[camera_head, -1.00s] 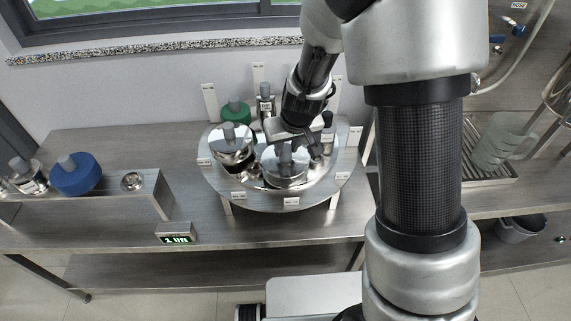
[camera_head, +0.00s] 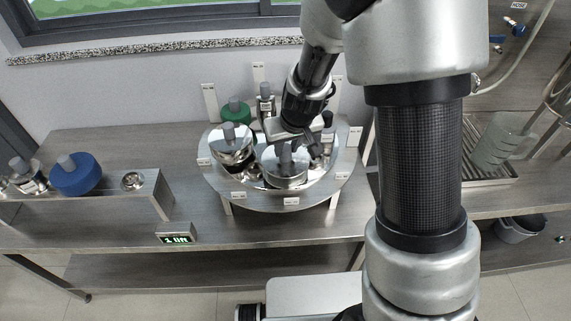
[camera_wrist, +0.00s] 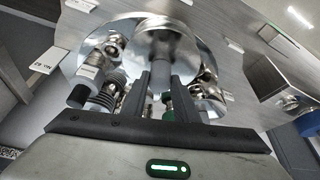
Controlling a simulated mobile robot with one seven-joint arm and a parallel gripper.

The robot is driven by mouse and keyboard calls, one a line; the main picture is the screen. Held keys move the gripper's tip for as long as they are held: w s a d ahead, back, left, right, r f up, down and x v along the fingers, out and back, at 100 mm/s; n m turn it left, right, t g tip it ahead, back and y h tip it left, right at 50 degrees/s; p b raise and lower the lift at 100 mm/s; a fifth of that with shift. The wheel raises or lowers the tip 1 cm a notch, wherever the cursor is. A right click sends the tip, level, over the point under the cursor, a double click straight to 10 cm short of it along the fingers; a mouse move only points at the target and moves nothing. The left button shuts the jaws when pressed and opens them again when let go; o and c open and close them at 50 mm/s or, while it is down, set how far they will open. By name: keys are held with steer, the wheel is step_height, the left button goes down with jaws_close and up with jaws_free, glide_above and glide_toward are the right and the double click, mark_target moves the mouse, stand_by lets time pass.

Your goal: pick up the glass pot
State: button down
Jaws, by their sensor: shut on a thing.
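A shiny round pot (camera_head: 284,180) with a grey upright knob stands at the front of a round metal turntable (camera_head: 240,196). Its sides look reflective; I cannot tell whether they are glass. My gripper (camera_head: 291,146) is over this pot, with its fingers down at the knob. In the wrist view the two dark fingers (camera_wrist: 160,92) are shut on the pot's grey knob, and the pot (camera_wrist: 163,38) is beyond them. The pot appears at turntable level; any gap under it is hidden.
Another shiny pot (camera_head: 231,157) stands close on the left, with a green-topped vessel (camera_head: 236,112) and several small bottles behind. A blue-topped vessel (camera_head: 76,176) is on the left shelf. A pale clear vessel (camera_head: 497,143) stands on the right rack.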

steer(key=shift+r, duration=0.1)
step_height(320, 180, up, 10)
steer(key=p, duration=0.2)
stand_by(0.5)
step_height(320, 180, up, 7)
steer(key=p, duration=0.5)
steer(key=shift+f, duration=0.2)
